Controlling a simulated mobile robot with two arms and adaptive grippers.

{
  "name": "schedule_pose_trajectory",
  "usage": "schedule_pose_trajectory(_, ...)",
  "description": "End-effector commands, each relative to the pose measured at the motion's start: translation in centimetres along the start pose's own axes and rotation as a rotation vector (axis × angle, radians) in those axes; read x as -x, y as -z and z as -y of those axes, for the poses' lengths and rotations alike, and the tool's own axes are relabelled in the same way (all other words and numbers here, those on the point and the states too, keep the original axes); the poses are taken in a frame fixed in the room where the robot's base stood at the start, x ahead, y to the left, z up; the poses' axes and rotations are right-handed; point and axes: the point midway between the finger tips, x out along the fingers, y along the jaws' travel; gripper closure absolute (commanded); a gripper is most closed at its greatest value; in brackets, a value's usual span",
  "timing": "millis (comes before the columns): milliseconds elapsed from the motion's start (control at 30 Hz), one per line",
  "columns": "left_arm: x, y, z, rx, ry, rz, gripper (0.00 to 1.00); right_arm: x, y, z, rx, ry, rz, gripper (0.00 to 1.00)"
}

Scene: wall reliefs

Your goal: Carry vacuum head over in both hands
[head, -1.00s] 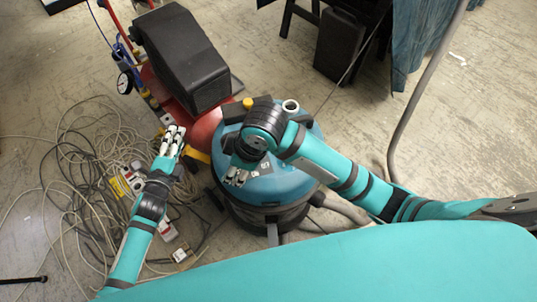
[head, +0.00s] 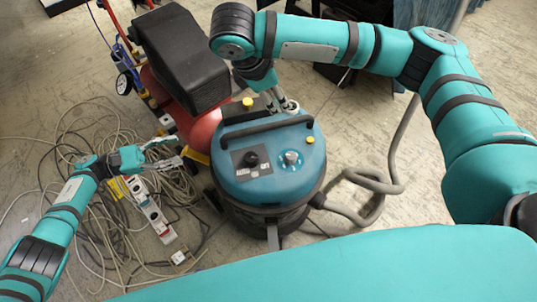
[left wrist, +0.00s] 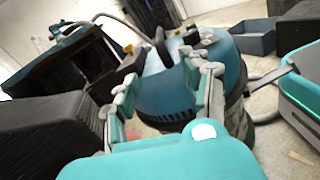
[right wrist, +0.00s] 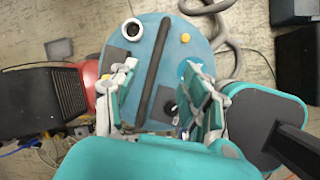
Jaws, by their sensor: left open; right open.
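The vacuum head (head: 285,186) is a round teal lid with a black carry handle (head: 266,127), a dark knob and yellow buttons. It sits on the dark vacuum drum (head: 262,217). My right gripper (head: 277,100) is open above its far side. In the right wrist view, the open fingers (right wrist: 160,95) lie either side of the handle; I cannot tell whether they touch it. My left gripper (head: 163,153) is open and empty, apart from the head to its left. In the left wrist view, the teal head (left wrist: 165,90) shows beyond the open fingers.
A red compressor (head: 198,127) with a black boxy cover (head: 180,58) stands behind left. Tangled cables and a power strip (head: 150,208) lie on the floor at left. A grey hose (head: 385,185) curls to the right. Some floor at right is bare.

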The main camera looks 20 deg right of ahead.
Motion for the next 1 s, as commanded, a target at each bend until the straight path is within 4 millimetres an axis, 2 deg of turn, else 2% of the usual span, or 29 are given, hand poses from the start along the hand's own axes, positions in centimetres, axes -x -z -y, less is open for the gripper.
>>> schedule_pose_trajectory(167, -0.5, 0.0, 0.0, 0.001, 0.000, 0.002, 0.52, -0.4, 0.1, 0.1, 0.000, 0.002, -0.003, 0.52)
schedule_pose_trajectory(267, -1.5, 0.0, 0.1, 0.001, 0.001, 0.003, 0.52, -1.4, 0.2, 0.1, 0.000, 0.004, -0.004, 0.52)
schedule_pose_trajectory(1000, -15.2, -0.1, 0.0, 0.002, -0.002, 0.003, 0.52, -15.2, 0.0, 0.0, -0.001, 0.001, 0.000, 0.52)
